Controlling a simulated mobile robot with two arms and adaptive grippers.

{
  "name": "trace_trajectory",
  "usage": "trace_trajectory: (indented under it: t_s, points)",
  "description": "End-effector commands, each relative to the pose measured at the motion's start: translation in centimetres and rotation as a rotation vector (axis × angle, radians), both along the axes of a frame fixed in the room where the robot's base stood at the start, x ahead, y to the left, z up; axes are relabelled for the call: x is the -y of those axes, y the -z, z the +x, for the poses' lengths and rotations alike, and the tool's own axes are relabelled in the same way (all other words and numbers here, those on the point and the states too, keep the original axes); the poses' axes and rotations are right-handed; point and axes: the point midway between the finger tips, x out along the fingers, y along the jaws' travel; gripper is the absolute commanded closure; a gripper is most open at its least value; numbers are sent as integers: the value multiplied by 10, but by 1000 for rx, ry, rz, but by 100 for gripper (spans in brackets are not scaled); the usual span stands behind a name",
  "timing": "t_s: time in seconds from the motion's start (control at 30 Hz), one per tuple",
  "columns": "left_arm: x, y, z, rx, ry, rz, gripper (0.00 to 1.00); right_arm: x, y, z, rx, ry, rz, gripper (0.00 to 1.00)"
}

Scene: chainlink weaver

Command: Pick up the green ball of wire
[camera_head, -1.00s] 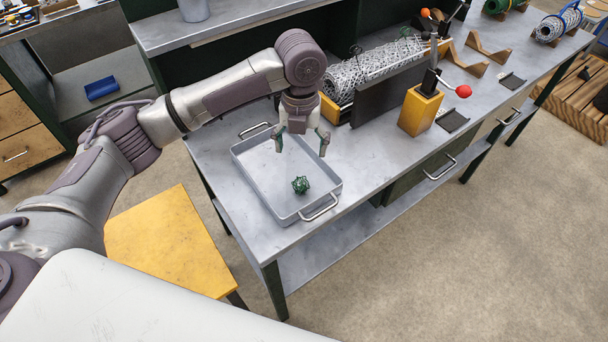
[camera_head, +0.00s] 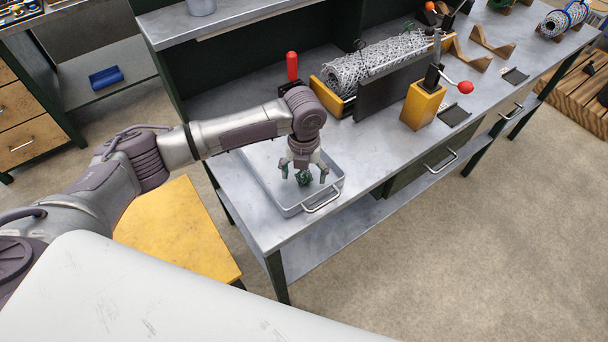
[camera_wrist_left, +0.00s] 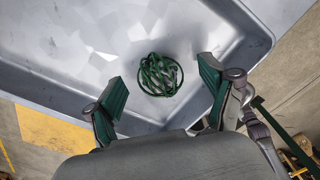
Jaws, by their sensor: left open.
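The green ball of wire (camera_head: 303,178) lies in the grey metal tray (camera_head: 287,211), near the tray's front end. My left gripper (camera_head: 304,175) is open and points down over the ball, with its fingers apart on either side of it. In the left wrist view the ball (camera_wrist_left: 160,74) is whole and sits a little beyond the line between the green-padded fingertips (camera_wrist_left: 160,85). Neither finger appears to touch it. The back part of the tray is partly hidden by my arm. My right gripper is not in view.
The tray walls and front handle (camera_head: 322,200) stand close around the gripper. Right of the tray on the workbench (camera_head: 370,155) are a yellow block with a red-knobbed lever (camera_head: 424,105) and a machine with a roll of wire mesh (camera_head: 375,62). A yellow stool (camera_head: 180,230) stands front left.

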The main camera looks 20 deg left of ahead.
Motion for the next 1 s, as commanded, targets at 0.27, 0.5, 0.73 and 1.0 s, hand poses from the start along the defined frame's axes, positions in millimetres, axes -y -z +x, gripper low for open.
trace_trajectory:
  t_s: [0.27,0.5,0.73,1.0]
  points:
    - [0,-1,0,0,0,0,46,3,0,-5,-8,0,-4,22]
    - [0,-1,0,0,-1,0,82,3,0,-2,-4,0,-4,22]
    - [0,-2,0,0,-1,0,82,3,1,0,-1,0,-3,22]
    - [0,-24,1,3,0,-1,82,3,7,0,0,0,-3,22]
